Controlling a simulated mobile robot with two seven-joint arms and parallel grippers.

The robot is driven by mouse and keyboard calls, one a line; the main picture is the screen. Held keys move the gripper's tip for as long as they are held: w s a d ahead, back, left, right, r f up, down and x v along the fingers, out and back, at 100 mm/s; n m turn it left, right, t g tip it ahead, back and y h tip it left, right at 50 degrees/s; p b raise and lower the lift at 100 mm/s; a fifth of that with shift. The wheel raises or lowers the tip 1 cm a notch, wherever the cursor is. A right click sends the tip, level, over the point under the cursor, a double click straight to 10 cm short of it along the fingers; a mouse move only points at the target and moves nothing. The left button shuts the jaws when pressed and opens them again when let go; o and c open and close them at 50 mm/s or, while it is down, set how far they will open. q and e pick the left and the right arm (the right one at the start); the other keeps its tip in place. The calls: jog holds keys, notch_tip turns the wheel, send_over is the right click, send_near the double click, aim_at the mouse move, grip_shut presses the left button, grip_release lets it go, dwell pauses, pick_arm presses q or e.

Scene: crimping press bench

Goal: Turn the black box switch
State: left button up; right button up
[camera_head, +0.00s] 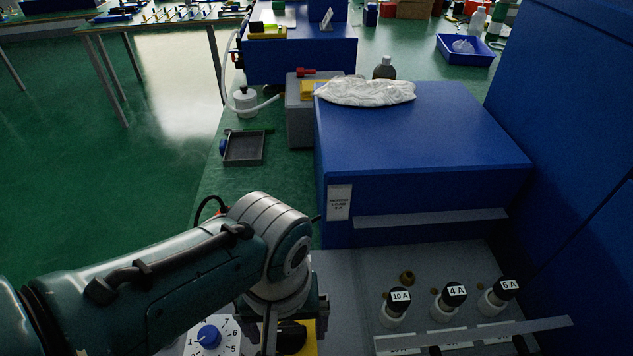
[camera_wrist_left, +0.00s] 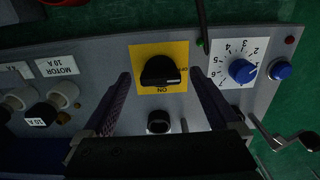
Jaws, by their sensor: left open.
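The black box switch (camera_wrist_left: 160,71) is a black rotary knob on a yellow plate (camera_wrist_left: 142,52). In the left wrist view its grip lies crosswise, with a pale mark at its right end, near the "OFF" label; "ON" is below it. My left gripper (camera_wrist_left: 160,82) is open, its two fingers on either side of the knob with gaps to both. I cannot tell how far above the panel the fingertips are. In the head view the black switch (camera_head: 291,338) is partly hidden by my left wrist. My right gripper is not in view.
A blue numbered dial (camera_head: 209,337) sits left of the switch. Fuse holders marked 10 A (camera_head: 399,300), 4 A (camera_head: 452,296) and 6 A (camera_head: 503,290) stand to the right. A big blue housing (camera_head: 420,150) with a white cloth (camera_head: 366,91) rises behind the panel. A small dark tray (camera_head: 244,148) lies on the green bench.

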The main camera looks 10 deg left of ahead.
aim_at(287, 334)
pick_arm(q)
notch_tip(287, 334, up, 10)
jog(key=p, duration=0.5)
jog(key=shift+f+p, duration=0.15)
jog(key=shift+p, duration=0.15)
